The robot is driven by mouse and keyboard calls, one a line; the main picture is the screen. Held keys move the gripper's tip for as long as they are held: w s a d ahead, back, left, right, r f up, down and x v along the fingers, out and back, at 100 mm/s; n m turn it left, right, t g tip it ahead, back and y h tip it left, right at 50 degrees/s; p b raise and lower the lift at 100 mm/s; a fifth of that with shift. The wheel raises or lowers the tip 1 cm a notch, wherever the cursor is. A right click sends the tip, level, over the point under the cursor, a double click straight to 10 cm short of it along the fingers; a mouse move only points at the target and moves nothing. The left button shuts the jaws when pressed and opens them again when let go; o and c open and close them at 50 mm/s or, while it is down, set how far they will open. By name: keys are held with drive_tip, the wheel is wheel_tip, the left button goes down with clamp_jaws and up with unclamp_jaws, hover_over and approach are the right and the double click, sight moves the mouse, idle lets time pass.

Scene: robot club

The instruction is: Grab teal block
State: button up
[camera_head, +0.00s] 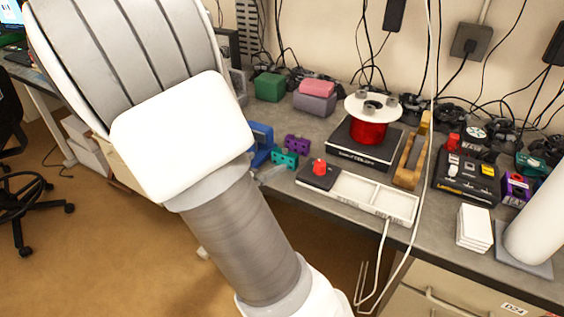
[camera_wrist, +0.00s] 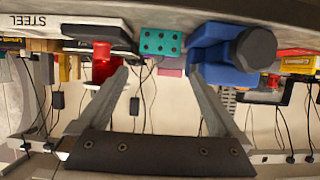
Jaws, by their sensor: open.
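The teal block (camera_head: 286,159) sits near the front edge of the workbench in the head view, with dark holes in its face. In the wrist view, which looks upside down, the teal block (camera_wrist: 161,41) appears at the top centre. My gripper (camera_wrist: 156,74) is open and empty. Its two fingers reach toward the block from either side, with a gap between them, and the block lies beyond the tips. In the head view my arm hides most of the gripper; only a grey finger shows beside the block.
A blue clamp-like object (camera_wrist: 222,55) stands close beside the teal block; it also shows in the head view (camera_head: 261,143). A purple block (camera_head: 297,142) lies behind.

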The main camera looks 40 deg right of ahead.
sight(284, 154)
drive_tip(key=b+x, duration=0.3)
drive_tip(key=x, duration=0.6)
drive_tip(key=shift+d+f, duration=0.15)
drive_tip(key=shift+d, duration=0.1)
drive_tip(key=c, duration=1.2)
drive_tip(key=shift+c, duration=0.2)
